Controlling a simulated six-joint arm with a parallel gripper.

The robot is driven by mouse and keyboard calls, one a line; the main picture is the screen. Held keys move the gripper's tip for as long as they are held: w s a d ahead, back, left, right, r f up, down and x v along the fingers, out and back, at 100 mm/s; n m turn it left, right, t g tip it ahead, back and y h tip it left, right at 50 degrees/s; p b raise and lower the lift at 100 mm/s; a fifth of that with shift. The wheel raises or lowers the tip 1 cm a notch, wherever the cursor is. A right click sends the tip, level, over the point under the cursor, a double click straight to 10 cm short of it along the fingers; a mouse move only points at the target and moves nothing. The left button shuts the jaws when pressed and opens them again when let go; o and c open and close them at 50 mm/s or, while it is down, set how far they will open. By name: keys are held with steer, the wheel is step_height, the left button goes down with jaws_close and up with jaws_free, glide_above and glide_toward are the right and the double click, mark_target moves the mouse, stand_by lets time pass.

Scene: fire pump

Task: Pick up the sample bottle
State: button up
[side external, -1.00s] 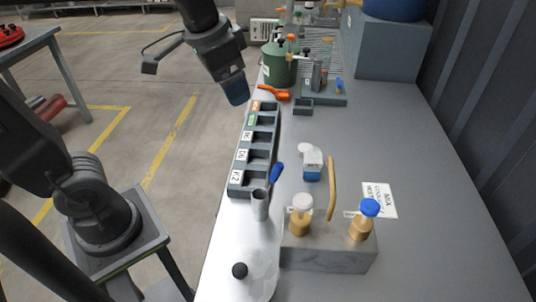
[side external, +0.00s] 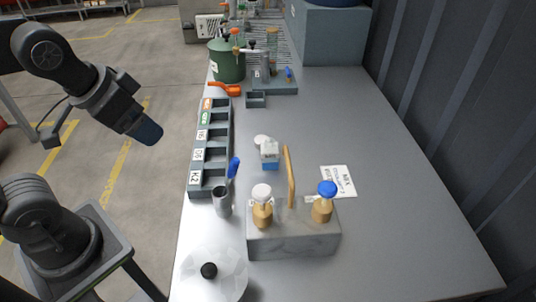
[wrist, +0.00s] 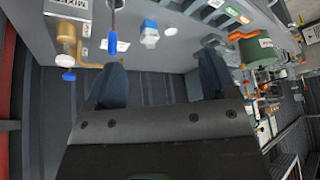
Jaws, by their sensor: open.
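The sample bottle (side external: 270,158) appears to be the small clear bottle with blue contents, standing on the grey bench right of the slotted rack. It also shows in the wrist view (wrist: 149,38), beyond and between my fingertips. A small white round piece (side external: 261,140) is just behind it. My gripper (side external: 148,132) is in the air left of the bench, well apart from the bottle. In the wrist view my two dark blue fingers (wrist: 161,78) stand apart with nothing between them.
The labelled rack (side external: 210,160) runs along the bench's left side. A grey cup with a blue-handled tool (side external: 222,202) stands at its near end. A grey block with brass valves (side external: 293,238) and a wooden-coloured upright stand nearer. A green tank (side external: 227,65) is farther back. The bench's right side is mostly clear.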

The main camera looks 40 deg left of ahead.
steer(key=w+d+m+g, duration=0.1)
steer(key=w+d+m, duration=0.1)
steer(key=w+m, duration=0.55)
steer(key=m+g+y, duration=0.1)
steer(key=m+y, duration=0.2)
steer(key=m, duration=1.6)
glide_toward(270, 141)
steer(key=x, duration=1.2)
steer(key=shift+a+f, duration=0.1)
steer(key=shift+f, duration=0.3)
steer(key=shift+c, duration=0.4)
steer(key=c, duration=1.1)
steer(key=shift+r, duration=0.15)
